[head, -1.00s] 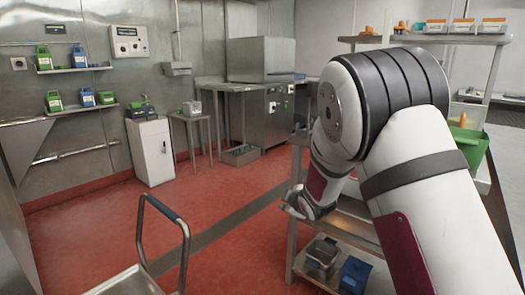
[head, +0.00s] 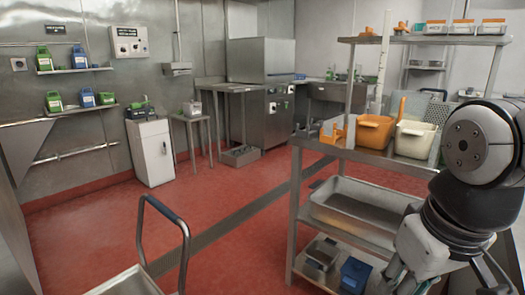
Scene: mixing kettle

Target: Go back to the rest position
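My arm is folded at the right edge of the head view, with its white and black joints in front of the steel shelf rack (head: 340,152). My gripper (head: 428,278) is low at the bottom right, pointing down. Its fingertips are cut off by the lower picture edge, so its opening does not show. I see nothing held in it.
The rack stands close to my arm, carrying an orange bin (head: 375,131), a cream bin (head: 414,139), a steel tray (head: 350,208) and a blue container (head: 355,274). A cart handle (head: 165,215) stands at front left. The red floor (head: 235,200) between is clear.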

